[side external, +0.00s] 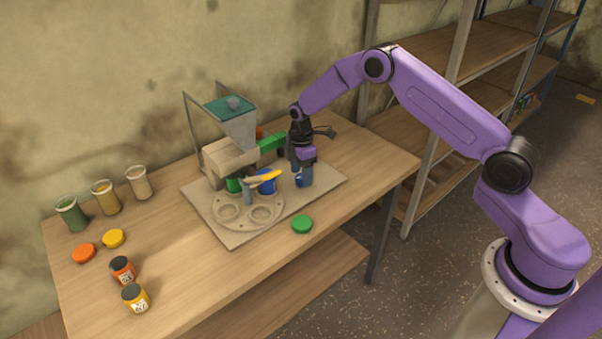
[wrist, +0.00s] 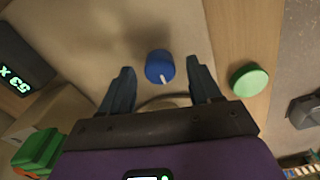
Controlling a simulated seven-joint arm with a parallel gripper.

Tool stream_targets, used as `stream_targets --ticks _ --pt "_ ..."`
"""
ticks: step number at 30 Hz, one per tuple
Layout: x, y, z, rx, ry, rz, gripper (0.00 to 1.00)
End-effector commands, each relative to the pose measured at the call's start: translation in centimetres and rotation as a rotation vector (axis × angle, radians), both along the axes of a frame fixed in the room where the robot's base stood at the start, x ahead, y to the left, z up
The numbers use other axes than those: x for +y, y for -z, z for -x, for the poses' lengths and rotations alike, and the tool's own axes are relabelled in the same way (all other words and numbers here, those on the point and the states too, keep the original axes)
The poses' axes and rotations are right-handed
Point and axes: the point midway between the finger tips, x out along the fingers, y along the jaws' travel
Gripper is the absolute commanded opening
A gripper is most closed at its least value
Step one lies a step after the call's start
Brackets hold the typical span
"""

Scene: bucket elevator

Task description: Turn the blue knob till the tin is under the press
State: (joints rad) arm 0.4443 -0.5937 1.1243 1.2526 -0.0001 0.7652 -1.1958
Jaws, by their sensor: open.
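The blue knob (wrist: 160,67) has a white pointer mark. In the wrist view it sits between the two fingertips of my gripper (wrist: 159,68), with a gap on each side. In the side view my gripper (side external: 301,178) points down over the knob (side external: 299,182), its jaws open. A green tin (side external: 233,186) stands beneath the hopper at the back of the round turntable (side external: 244,222), which has empty round recesses in front. A blue part (side external: 267,187) with a yellow lever (side external: 264,176) stands beside the turntable; I cannot tell if it is the press.
A grey hopper (side external: 238,128) rises above the plate. A green lid (side external: 302,224) lies off its front edge. Filled cups (side external: 105,197), orange and yellow lids (side external: 84,253) and two labelled jars (side external: 134,298) stand at left. A dark display (wrist: 22,68) shows in the wrist view.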

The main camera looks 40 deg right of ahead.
Motion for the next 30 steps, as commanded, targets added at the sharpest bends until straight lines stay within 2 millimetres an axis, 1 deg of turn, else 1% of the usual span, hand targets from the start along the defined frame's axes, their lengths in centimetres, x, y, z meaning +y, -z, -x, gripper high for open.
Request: stream_targets --ticks 3,11,12,14,15,17,25,30 --pt "0.0 0.59 0.01 0.0 0.0 0.0 0.63" --pt "0.03 0.71 -0.01 -0.001 0.0 0.0 0.63" --pt "0.03 0.71 -0.01 -0.001 0.0 0.0 0.59" --pt "0.02 0.7 0.0 -0.001 0.0 0.0 0.4" --pt "0.03 0.7 -0.01 -0.001 0.0 0.0 0.27" --pt "0.02 0.69 0.0 -0.001 0.0 0.0 0.07" --pt "0.04 0.68 0.01 0.0 0.014 0.0 0.07" --pt "0.08 0.67 -0.01 0.0 0.071 0.0 0.07"
